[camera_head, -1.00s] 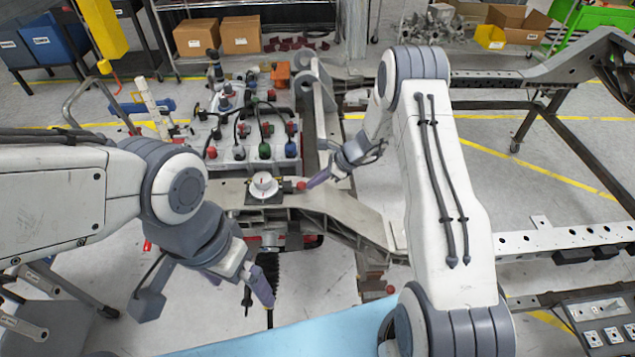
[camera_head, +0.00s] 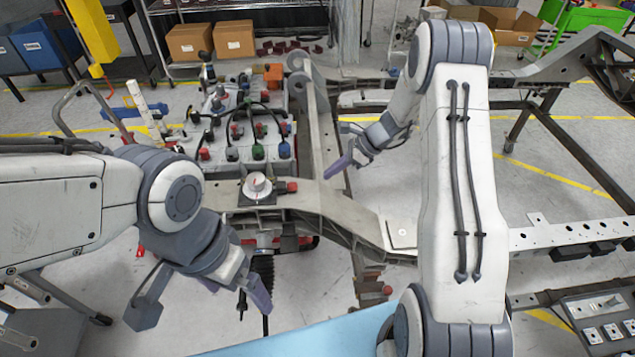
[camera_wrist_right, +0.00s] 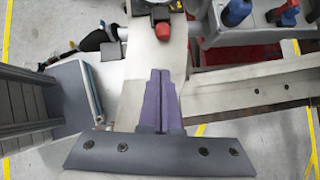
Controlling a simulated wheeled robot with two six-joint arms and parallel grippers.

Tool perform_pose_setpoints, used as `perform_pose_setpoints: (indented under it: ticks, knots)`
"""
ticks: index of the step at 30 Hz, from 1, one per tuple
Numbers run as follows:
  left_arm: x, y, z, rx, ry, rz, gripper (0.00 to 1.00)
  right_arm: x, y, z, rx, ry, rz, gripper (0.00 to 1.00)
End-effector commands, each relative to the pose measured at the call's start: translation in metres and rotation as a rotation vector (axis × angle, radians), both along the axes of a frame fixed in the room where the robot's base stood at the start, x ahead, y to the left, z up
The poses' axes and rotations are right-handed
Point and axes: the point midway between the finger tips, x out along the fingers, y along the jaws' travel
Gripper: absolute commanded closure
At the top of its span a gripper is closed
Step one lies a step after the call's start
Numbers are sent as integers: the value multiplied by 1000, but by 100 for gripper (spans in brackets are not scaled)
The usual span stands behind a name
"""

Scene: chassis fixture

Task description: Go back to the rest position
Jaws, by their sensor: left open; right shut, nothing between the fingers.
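My left gripper (camera_head: 250,285) is at the lower left of the head view, in front of the chassis frame. It is open, with nothing seen in it. My right gripper (camera_head: 340,166) is near the middle, beside the frame's crossbar and apart from the round white mount. In the right wrist view its purple fingers (camera_wrist_right: 162,100) are together with nothing between them. The chassis frame (camera_head: 335,200) is grey metal. A round white mount (camera_head: 257,186) with a red knob (camera_head: 292,187) sits on its crossbar. The knob also shows in the wrist view (camera_wrist_right: 162,31).
A white block with several coloured caps (camera_head: 245,150) stands behind the crossbar. A light-blue surface (camera_head: 300,341) lies at the front edge. A perforated rail (camera_head: 570,234) and a panel with switches (camera_head: 603,318) are at right. Cardboard boxes (camera_head: 190,42) stand at the back.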

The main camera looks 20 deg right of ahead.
Motion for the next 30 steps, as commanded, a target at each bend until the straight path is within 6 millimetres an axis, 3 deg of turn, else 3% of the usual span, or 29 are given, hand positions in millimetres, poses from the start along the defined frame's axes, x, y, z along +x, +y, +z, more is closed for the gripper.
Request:
perform_pose_setpoints:
  ticks: [6,13,16,19,22,24,27,30]
  knots:
    - [0,0,-8,0,0,-1,1,-7,-20,24,-1,-2,-3,100]
    - [0,0,-8,0,0,-1,1,-10,-23,31,-2,1,1,100]
    - [0,0,-8,0,0,-1,1,-14,-9,38,-20,-14,57,100]
    - [0,0,-8,0,0,-1,1,-29,27,56,-73,-57,227,100]
    - [0,0,-8,0,0,-1,1,-64,80,84,-158,-137,517,100]
    - [0,0,-8,0,0,-1,1,-101,116,102,-223,-209,767,100]
    - [0,0,-8,0,0,-1,1,-158,153,124,-308,-325,1127,100]
    - [0,0,-8,0,0,-1,1,-217,174,141,-378,-451,1484,100]
